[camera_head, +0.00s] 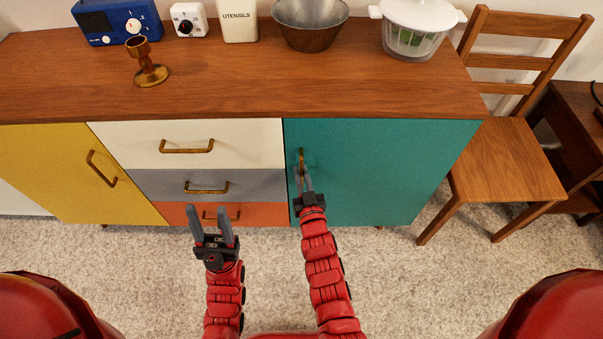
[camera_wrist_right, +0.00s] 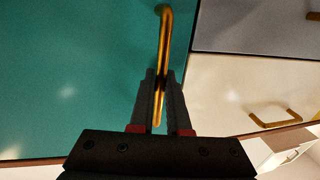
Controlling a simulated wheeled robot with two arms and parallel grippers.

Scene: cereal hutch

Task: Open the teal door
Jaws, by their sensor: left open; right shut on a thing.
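The teal door (camera_head: 385,165) is the right front panel of the wooden hutch and looks closed, level with the drawers beside it. Its brass handle (camera_head: 301,161) stands upright near the door's left edge. My right gripper (camera_head: 303,180) is shut on this handle. In the right wrist view the brass handle (camera_wrist_right: 166,45) runs down between the two fingers of my right gripper (camera_wrist_right: 160,90), and the teal door (camera_wrist_right: 70,70) fills the left side. My left gripper (camera_head: 213,212) is open and empty, in front of the orange drawer, touching nothing that I can see.
The hutch also has a yellow door (camera_head: 65,170) and white (camera_head: 240,135), grey and orange drawers. A brass cup (camera_head: 148,65), a metal bowl (camera_head: 310,22) and a salad spinner (camera_head: 415,28) stand on top. A wooden chair (camera_head: 505,160) stands close at the right. Carpet lies in front.

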